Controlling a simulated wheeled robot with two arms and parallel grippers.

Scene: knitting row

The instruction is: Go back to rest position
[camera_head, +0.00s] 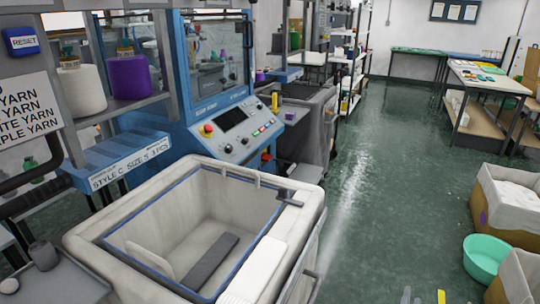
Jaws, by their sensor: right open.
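My right gripper (423,297) shows only by its fingertips at the bottom edge, right of the grey bin. The tips stand apart with bare floor between them, so it is open and empty. The rest of it is cut off by the frame. My left gripper is not in view.
A large grey bin (305,205) stands in front of the blue knitting machine (215,110). A control panel (238,128) is behind it. Cardboard boxes (480,195) and a green basin (483,258) are at right. The green floor (375,190) between is clear.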

